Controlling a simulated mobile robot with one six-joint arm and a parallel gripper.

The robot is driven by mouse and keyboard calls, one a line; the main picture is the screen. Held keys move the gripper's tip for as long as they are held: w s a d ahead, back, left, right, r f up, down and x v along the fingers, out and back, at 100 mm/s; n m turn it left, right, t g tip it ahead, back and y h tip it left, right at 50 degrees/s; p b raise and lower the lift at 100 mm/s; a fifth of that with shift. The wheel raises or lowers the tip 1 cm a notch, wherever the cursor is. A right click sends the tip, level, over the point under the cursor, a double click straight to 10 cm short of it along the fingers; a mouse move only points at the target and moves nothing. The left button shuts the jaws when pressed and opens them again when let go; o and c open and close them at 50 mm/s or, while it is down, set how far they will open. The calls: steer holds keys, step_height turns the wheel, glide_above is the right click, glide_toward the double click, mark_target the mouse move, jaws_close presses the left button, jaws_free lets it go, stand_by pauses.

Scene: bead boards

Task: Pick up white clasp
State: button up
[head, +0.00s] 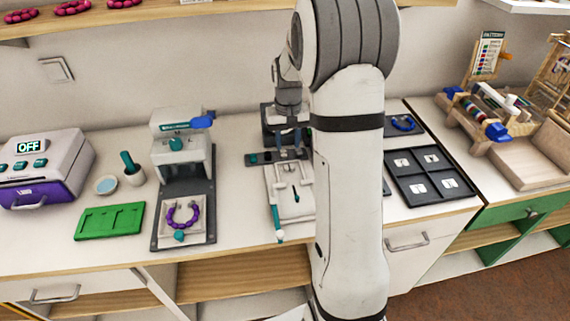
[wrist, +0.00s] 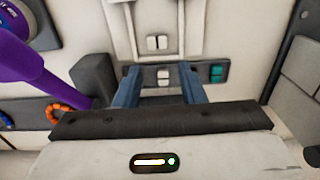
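In the wrist view, a small white clasp (wrist: 163,77) sits on a dark bar (wrist: 150,92), between my gripper's two blue fingers. A second small white clasp-like piece (wrist: 157,42) lies on the pale board (wrist: 190,18) beyond it. My gripper (wrist: 160,88) is open, with a finger on either side of the first clasp; I cannot tell whether they touch it. In the head view, my gripper (head: 289,141) is over the dark bar (head: 266,158) behind the white board (head: 289,207), and my arm hides part of this area.
A dark tray (head: 427,176) with small white pieces in its compartments lies to the right. A teal piece (wrist: 216,73) is on the bar.

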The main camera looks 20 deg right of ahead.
mark_target(289, 164)
steer(key=shift+w+d+f, duration=0.2)
steer(key=shift+f, duration=0.3)
step_height(289, 164, down, 8)
steer(key=shift+s+r, duration=0.15)
steer(key=shift+r, duration=0.05)
steer(key=shift+c, duration=0.4)
steer(key=c, duration=0.5)
step_height(289, 164, up, 10)
steer(key=shift+r, duration=0.1)
